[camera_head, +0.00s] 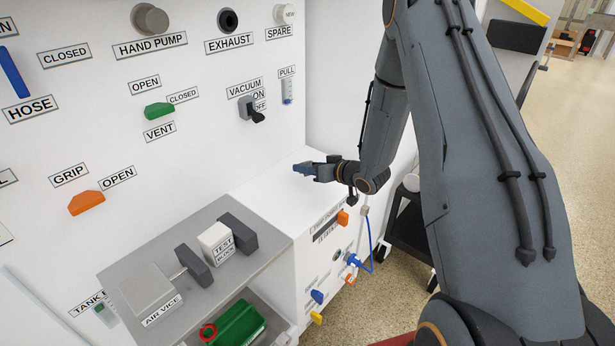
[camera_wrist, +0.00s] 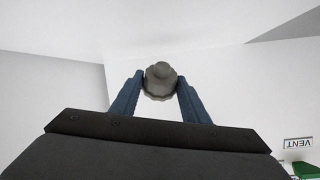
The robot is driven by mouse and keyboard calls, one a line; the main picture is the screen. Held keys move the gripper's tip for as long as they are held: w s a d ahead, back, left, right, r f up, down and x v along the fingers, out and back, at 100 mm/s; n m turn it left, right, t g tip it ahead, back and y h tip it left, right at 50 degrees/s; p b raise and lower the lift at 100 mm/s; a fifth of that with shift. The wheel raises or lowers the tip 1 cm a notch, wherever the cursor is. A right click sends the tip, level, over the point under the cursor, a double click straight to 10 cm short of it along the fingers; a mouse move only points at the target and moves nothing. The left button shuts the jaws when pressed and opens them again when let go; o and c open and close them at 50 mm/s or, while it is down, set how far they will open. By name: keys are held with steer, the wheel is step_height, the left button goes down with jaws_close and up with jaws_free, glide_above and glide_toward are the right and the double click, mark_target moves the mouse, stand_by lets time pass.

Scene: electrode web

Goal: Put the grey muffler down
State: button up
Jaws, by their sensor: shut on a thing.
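The grey muffler (camera_wrist: 160,80) is a small ribbed grey piece with a narrower knob on its end. In the wrist view it sits between the two blue fingers of my gripper (camera_wrist: 158,92), which are shut on it. In the head view my gripper (camera_head: 304,170) reaches in from the right, above the white ledge (camera_head: 270,192) beside the control panel. The muffler cannot be made out in the head view. Whether it touches any surface is not clear.
A grey shelf (camera_head: 215,212) at the lower left bears an air vice (camera_head: 150,290) and a test block (camera_head: 215,240). A green case (camera_head: 235,325) lies below. The panel has a vent handle (camera_head: 159,111) and a vacuum switch (camera_head: 251,110). The white ledge looks clear.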

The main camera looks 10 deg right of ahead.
steer(key=shift+f, duration=1.9)
steer(key=shift+a+f, duration=0.1)
steer(key=o, duration=1.1)
steer(key=shift+o, duration=0.2)
